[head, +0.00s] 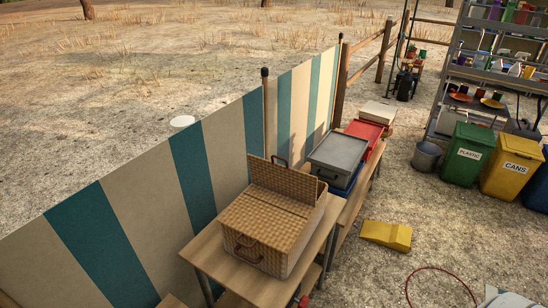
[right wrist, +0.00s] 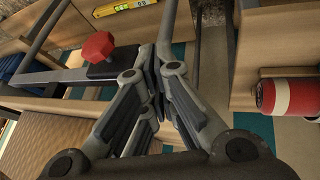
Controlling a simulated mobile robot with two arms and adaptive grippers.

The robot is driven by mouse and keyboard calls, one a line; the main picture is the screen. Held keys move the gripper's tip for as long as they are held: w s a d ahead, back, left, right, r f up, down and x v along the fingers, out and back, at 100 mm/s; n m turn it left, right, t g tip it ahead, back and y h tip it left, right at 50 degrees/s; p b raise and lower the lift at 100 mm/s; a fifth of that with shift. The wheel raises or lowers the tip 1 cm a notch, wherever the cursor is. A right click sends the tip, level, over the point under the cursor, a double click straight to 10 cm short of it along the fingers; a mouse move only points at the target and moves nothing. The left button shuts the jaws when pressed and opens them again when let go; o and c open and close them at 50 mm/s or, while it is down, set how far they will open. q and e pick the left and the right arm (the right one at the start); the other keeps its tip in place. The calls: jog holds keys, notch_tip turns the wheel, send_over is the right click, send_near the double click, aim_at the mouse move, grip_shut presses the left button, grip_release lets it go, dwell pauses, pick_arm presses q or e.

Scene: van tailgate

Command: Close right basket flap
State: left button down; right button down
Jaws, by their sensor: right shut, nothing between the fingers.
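A wicker basket (head: 290,255) stands on a wooden table in the head view. Its far flap (head: 285,178) stands raised, tilted up at the back. The near part of its top (head: 262,215) looks flat and closed. A dark handle shows on the front side. In the right wrist view my right gripper (right wrist: 155,65) is shut and empty. A woven tan surface (right wrist: 50,145), likely the basket, shows at the lower left of that view, apart from the fingers. Neither gripper shows in the head view.
A grey case (head: 338,153) and a red case (head: 365,135) sit on a bench beyond the basket. A striped windbreak (head: 205,165) runs along the left. In the right wrist view a red knob (right wrist: 97,46) is close left of the fingers, and a red canister (right wrist: 285,95) is right.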

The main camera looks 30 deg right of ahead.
jog(key=w+d+r+n+t+h+p, duration=0.15)
jog(key=w+r+n+t, duration=0.35)
jog(key=r, duration=0.7)
jog(key=w+d+r+n+t+h+p, duration=0.1)
jog(key=w+d+r+n+t, duration=0.15)
jog(key=w+r, duration=0.65)
jog(key=w+d+r+n+t+h+p, duration=0.1)
jog(key=w+r+n+t, duration=0.25)
jog(key=r, duration=1.05)
jog(key=d+p+x, duration=0.2)
jog(key=p+x, duration=0.1)
jog(key=x, duration=1)
jog(key=shift+s, duration=0.2)
